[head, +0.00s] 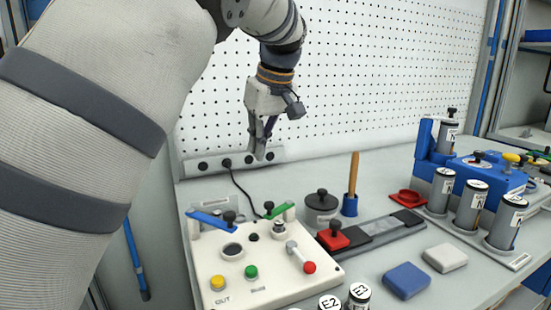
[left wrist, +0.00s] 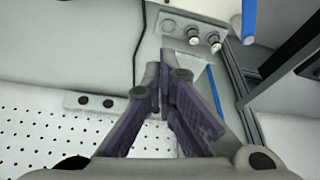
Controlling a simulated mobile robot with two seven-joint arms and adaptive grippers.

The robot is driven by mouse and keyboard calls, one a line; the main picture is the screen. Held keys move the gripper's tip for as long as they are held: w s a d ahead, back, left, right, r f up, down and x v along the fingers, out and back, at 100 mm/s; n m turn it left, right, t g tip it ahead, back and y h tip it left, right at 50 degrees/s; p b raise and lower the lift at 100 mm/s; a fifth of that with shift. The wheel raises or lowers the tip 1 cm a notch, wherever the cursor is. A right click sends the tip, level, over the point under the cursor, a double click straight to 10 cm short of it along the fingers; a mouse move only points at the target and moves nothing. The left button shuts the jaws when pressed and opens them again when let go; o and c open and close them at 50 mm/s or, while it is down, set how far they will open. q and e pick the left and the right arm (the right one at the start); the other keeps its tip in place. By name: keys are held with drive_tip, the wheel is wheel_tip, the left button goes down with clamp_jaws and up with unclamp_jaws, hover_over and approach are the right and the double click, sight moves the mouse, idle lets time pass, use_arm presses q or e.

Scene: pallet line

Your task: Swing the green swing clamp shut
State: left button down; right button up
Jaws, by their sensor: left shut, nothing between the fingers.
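The green swing clamp (head: 280,209) is a green bar with a black knob near its left end. It sits at the back right of the white fixture plate (head: 205,259) in the head view. A similar blue clamp (head: 207,219) is at the plate's back left. My left gripper (head: 262,156) points down, above and behind the green clamp and apart from it, near the back wall. Its fingers are shut and empty; they also show in the left wrist view (left wrist: 164,75). I cannot make out the green clamp in the left wrist view. My right gripper is out of view.
A power strip (head: 215,162) with a black cable runs along the pegboard's foot behind the plate. A dark lidded pot (head: 321,207) and a wooden-handled tool (head: 352,180) stand right of the clamp. Red and yellow knobs rise from the plate.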

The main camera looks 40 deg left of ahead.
use_arm(q)
drive_tip(key=f, duration=0.6)
drive_tip(key=d+f+p, duration=0.1)
drive_tip(key=f, duration=0.1)
drive_tip(key=shift+s+f, duration=0.1)
drive_tip(key=shift+f, duration=0.3)
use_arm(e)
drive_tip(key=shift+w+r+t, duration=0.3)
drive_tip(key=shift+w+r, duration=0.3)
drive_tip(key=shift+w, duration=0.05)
